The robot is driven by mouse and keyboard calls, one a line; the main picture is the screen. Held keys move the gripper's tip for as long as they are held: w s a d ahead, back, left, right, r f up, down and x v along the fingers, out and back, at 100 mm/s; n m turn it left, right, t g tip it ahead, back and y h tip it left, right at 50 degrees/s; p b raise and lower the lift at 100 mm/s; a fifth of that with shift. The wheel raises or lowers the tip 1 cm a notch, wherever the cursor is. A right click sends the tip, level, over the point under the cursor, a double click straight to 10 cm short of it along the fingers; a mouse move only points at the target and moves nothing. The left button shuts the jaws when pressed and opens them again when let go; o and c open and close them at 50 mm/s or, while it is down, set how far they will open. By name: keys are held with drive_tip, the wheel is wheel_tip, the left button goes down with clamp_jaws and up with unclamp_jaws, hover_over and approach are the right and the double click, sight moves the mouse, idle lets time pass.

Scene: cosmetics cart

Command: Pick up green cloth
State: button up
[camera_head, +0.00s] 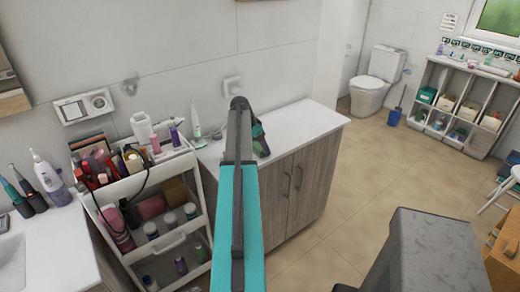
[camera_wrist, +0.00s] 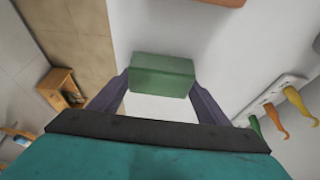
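The green cloth looks like a thick folded block. It shows in the wrist view (camera_wrist: 162,76) between the two fingers of my gripper (camera_wrist: 162,88), filling most of the gap with one finger close along each side. I cannot tell whether the fingers press on it. A dark green patch, likely the cloth (camera_head: 262,148), shows at the fingers. Whether it rests on the counter or is lifted is unclear.
A white cart (camera_head: 197,222) crowded with cosmetics stands left of the counter (camera_head: 308,118). Bottles and a toothbrush stand close to my arm's left. A wall socket (camera_head: 231,86) is behind the gripper. The tiled floor right of the counter is clear, up to a grey shelf (camera_head: 480,140).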

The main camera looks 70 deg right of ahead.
drive_tip(key=shift+r, duration=0.15)
drive_tip(key=shift+r+b, duration=1.05)
drive_tip(key=shift+r, duration=0.55)
drive_tip(key=s+a+b, duration=0.2)
drive_tip(key=a, duration=0.5)
drive_tip(key=s+a+r+b, duration=0.1)
drive_tip(key=s+a+b, duration=0.1)
drive_tip(key=a, duration=0.6)
drive_tip(key=shift+s+r, duration=0.25)
drive_tip(key=shift+s, duration=0.45)
drive_tip(key=shift+o, duration=1.1)
drive_tip(key=shift+c, duration=0.5)
drive_tip(key=shift+s, duration=0.1)
